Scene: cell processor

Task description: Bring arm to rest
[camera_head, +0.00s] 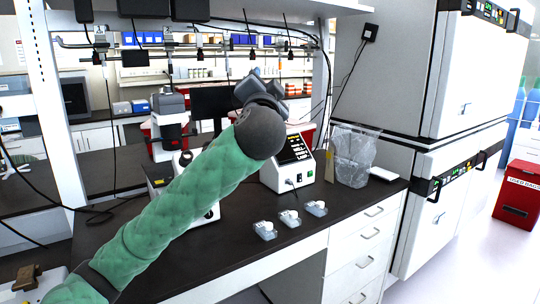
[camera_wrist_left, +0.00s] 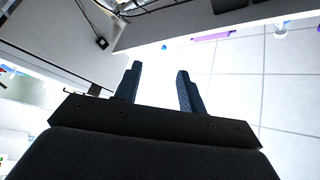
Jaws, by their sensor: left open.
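My left arm, in a green padded sleeve, comes in from the lower left in the head view and reaches up over the bench. Its left gripper (camera_head: 262,92) is at the far end, raised above the bench and partly hidden behind the arm's dark grey joint. In the left wrist view the left gripper (camera_wrist_left: 158,88) shows two dark fingers set apart with nothing between them. Beyond the fingers are pale floor tiles and a grey cabinet side. My right gripper shows in neither view.
A dark bench (camera_head: 240,245) carries a white device with a screen (camera_head: 290,165), a clear bag-lined bin (camera_head: 352,158) and three small clear containers (camera_head: 290,218) near its front. A microscope (camera_head: 168,125) stands behind my arm. Tall white incubators (camera_head: 468,75) stand right. A red bin (camera_head: 520,190) is on the floor.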

